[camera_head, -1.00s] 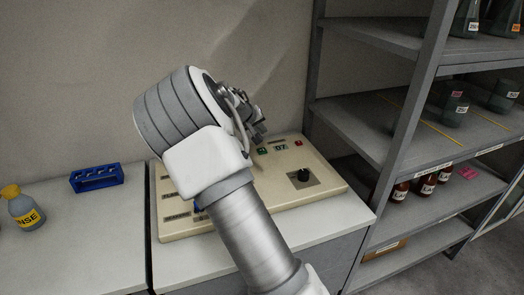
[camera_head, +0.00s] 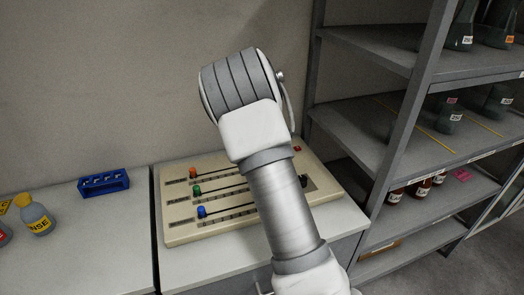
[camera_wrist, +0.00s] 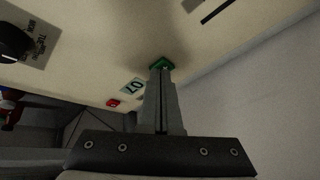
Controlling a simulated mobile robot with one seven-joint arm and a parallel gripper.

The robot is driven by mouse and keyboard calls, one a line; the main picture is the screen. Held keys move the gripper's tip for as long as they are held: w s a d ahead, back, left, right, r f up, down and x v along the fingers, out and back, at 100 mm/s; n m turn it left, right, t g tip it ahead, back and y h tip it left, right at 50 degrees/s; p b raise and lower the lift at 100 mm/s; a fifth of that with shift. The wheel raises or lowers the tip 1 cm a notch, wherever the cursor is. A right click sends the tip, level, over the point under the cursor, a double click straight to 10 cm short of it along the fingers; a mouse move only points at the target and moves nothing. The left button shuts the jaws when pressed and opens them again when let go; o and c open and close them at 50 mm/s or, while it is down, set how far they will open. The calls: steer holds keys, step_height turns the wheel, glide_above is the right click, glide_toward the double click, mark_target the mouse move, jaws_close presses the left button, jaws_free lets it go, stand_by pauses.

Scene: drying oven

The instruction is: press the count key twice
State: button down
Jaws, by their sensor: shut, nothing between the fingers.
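The cream control panel (camera_head: 180,228) lies on the bench; its upper right part is mostly hidden behind my arm in the head view. No label naming the count key is readable. My gripper is hidden in the head view.
A black knob (camera_wrist: 14,42) is on the panel. Orange, green and blue (camera_head: 202,212) slider knobs sit at its left. A blue rack (camera_head: 104,182) and a rinse bottle (camera_head: 37,218) stand left. Metal shelving (camera_head: 395,130) rises close on the right; a wall is behind.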

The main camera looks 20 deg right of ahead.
steer(key=m+y+p, duration=0.1)
steer(key=m, duration=0.1)
steer(key=r+m+p, duration=0.1)
steer(key=m, duration=0.1)
steer(key=shift+a+r+t+y, duration=0.15)
steer(key=shift+t+y, duration=0.15)
steer(key=shift+y, duration=0.1)
steer(key=shift+w+r+m+t+y+p, duration=0.1)
steer(key=shift+r+m+t+y+p, duration=0.1)
steer(key=shift+r+m+p, duration=0.3)
steer(key=shift+w+r+m+t+y+p, duration=0.1)
steer(key=shift+m+y+p, duration=0.15)
steer(key=shift+m, duration=0.45)
step_height(320, 180, up, 6)
steer(key=w+d+m+t+y+p, duration=0.1)
steer(key=m+p, duration=0.3)
steer(key=m, duration=0.4)
steer(key=shift+w+d+f+m+t, duration=0.3)
steer(key=shift+w+d+t, duration=0.2)
steer(key=shift+t, duration=0.4)
step_height(320, 180, down, 8)
steer(key=b, duration=0.6)
steer(key=shift+r, duration=0.15)
steer(key=shift+f+b, duration=0.55)
steer(key=shift+b, duration=0.15)
steer(key=shift+f, duration=0.1)
steer(key=shift+f+b, duration=0.35)
steer(key=shift+b, duration=0.3)
